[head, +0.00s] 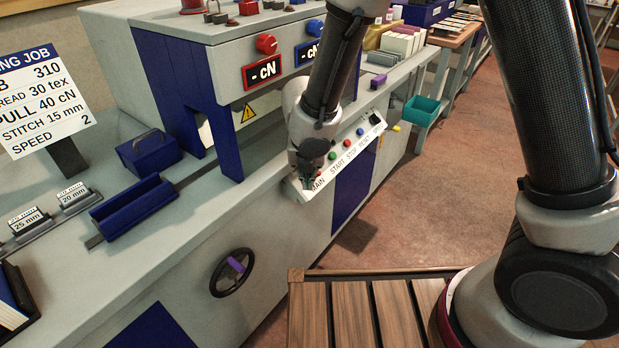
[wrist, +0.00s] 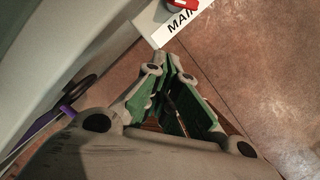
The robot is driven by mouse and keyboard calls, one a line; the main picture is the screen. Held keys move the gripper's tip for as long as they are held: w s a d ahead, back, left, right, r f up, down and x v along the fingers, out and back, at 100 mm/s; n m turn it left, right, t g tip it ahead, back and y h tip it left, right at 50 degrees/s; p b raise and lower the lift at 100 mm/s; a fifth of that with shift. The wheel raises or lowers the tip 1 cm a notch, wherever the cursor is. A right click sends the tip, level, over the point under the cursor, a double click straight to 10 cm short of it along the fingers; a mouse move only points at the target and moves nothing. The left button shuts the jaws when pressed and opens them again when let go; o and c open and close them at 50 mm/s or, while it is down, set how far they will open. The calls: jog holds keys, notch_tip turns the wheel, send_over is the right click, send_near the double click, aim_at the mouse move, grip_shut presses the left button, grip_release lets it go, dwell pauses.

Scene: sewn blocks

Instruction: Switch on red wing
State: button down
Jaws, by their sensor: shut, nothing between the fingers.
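The red wing switch (wrist: 183,5) shows at the top edge of the wrist view, cut off by the frame, beside the word MAIN on the white control panel (wrist: 170,25). In the head view the panel (head: 348,160) slopes along the machine's front edge, with MAIN at its near end. My gripper (head: 310,180) is at that near end and mostly hides the red switch there. In the wrist view my gripper (wrist: 172,72) is shut and empty, its fingertips just short of the panel edge. I cannot tell whether it touches anything, nor how the wing is turned.
Red, green and blue buttons (head: 360,131) and a black knob (head: 374,118) sit farther along the panel. A handwheel with a purple grip (head: 235,265) is on the machine front. A teal bin (head: 422,110) hangs beyond. The brown floor (head: 480,175) is open to the right.

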jog(key=x, duration=0.6)
jog(key=shift+w+f, duration=0.25)
jog(key=shift+f, duration=0.05)
jog(key=shift+w+d+r, duration=0.1)
jog(key=shift+w+r, duration=0.3)
jog(key=shift+w, duration=0.45)
jog(key=shift+w+d+r, duration=0.1)
jog(key=shift+w+r, duration=0.25)
jog(key=shift+w, duration=0.45)
jog(key=shift+a+r, duration=0.15)
jog(key=shift+r, duration=0.05)
jog(key=shift+w+a+r, duration=0.2)
jog(key=shift+w, duration=0.1)
